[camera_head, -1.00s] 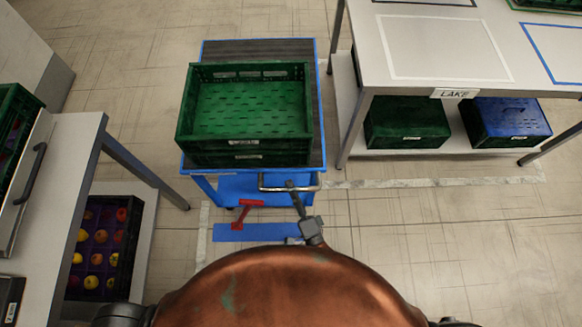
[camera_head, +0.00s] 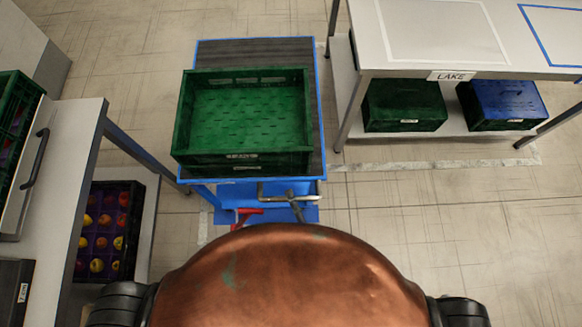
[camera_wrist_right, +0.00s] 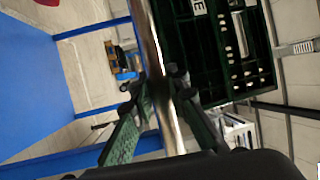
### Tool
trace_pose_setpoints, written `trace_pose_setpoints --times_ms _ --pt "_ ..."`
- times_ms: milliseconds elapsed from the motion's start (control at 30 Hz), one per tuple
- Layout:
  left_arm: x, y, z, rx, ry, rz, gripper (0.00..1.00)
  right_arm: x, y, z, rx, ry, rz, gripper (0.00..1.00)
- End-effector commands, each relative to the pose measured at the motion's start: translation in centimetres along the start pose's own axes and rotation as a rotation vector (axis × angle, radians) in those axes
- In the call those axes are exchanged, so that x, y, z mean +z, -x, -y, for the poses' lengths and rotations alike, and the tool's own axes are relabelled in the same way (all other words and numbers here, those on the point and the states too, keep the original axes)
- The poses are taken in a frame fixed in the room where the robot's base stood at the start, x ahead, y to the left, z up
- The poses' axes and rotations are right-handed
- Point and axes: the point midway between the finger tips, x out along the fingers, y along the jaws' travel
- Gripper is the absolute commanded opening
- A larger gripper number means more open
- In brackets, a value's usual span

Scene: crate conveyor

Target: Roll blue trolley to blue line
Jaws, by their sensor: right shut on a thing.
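In the right wrist view the handle (camera_wrist_right: 168,105) runs between the fingers (camera_wrist_right: 165,88), with the trolley's blue frame (camera_wrist_right: 30,80) at left and a green crate (camera_wrist_right: 225,50) at right. My left gripper is out of view.
A table with a LAKE label (camera_head: 451,76) stands at right, with a green crate (camera_head: 404,106) and a blue-topped crate (camera_head: 502,104) on its lower shelf. At left, a grey table (camera_head: 60,185) stands close to the trolley, above a fruit crate (camera_head: 108,230). Floor at right (camera_head: 440,230) is clear.

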Motion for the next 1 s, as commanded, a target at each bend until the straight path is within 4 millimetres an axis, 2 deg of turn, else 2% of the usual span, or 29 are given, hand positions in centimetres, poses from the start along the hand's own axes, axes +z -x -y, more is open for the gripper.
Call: trace_pose_setpoints --times_ms 33,67,300,667,767,933,1000 --pt "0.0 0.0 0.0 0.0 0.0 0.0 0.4 0.0 0.1 -0.1 0.002 0.0 0.0 0.0" --pt "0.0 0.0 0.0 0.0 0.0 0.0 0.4 0.0 0.1 -0.1 0.002 0.0 0.0 0.15" --pt "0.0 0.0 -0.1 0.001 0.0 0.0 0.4 0.0 0.0 -0.1 0.001 0.0 0.0 0.32" --pt "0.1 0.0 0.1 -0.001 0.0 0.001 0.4 0.0 -0.1 0.4 0.0 -0.001 -0.001 0.33" --pt "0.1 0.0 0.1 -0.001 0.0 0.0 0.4 -0.2 -0.3 1.6 -0.001 -0.002 -0.003 0.33" --pt "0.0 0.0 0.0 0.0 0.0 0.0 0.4 -0.5 -0.9 5.0 -0.006 -0.002 -0.006 0.34" --pt "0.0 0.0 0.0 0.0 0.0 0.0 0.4 -0.6 -1.2 6.4 -0.009 -0.002 -0.008 0.48"
